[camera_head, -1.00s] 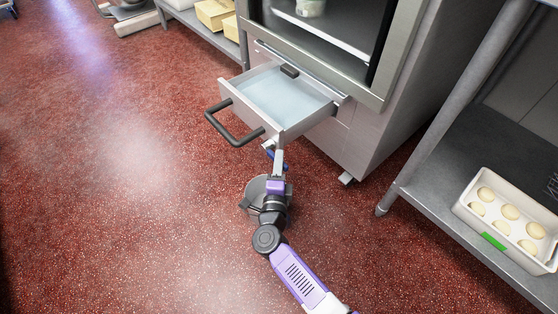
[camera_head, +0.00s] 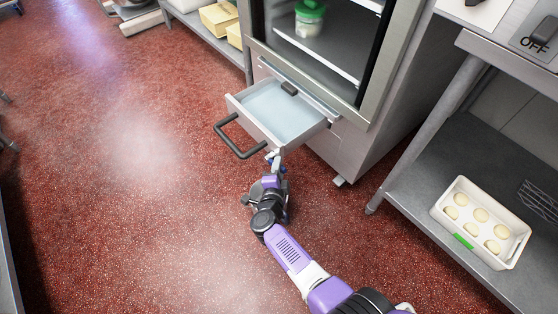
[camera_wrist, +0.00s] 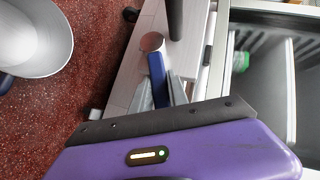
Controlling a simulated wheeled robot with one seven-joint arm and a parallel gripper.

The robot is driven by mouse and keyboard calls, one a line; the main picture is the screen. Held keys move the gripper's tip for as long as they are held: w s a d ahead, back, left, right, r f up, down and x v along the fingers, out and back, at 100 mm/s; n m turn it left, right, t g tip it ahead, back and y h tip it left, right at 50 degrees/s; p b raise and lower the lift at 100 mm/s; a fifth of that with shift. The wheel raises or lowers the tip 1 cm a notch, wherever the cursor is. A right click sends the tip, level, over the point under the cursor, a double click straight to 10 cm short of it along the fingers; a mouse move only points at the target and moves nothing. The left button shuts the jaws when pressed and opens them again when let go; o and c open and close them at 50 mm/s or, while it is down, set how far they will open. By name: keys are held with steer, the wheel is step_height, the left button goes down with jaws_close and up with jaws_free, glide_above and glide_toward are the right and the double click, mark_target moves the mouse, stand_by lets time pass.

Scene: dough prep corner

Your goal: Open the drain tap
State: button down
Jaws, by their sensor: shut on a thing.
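The drain tap (camera_wrist: 157,72) shows in the wrist view as a blue lever beside a round, brownish end piece. It sits by the pale wall of the pulled-out drawer (camera_head: 243,113). My gripper (camera_wrist: 166,93) is shut on the blue lever, with its silver fingertips around the lever's lower part. In the head view my gripper (camera_head: 275,158) is just below the drawer's front right corner, and the tap is mostly hidden there. The drawer holds a pale, water-like layer. Whether the tap is open cannot be told.
A round metal vessel (camera_wrist: 38,40) is at the wrist view's upper left. The drawer's dark handle (camera_head: 235,138) juts out at the front. A steel shelf (camera_head: 408,190) with a dough tray (camera_head: 507,262) stands at right. The red floor at left is clear.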

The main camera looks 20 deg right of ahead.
steer(key=shift+w+r+n+g+p, duration=0.25)
steer(key=shift+g+p, duration=0.35)
steer(key=shift+p, duration=0.65)
steer(key=shift+s, duration=0.1)
steer(key=c, duration=1.3)
jaws_free()
steer(key=shift+r, duration=0.1)
steer(key=p+v, duration=0.5)
steer(key=v, duration=0.2)
steer(key=shift+s+a+r, duration=0.15)
steer(key=shift+s+a, duration=0.05)
steer(key=shift+s, duration=0.1)
steer(key=shift+c, duration=0.3)
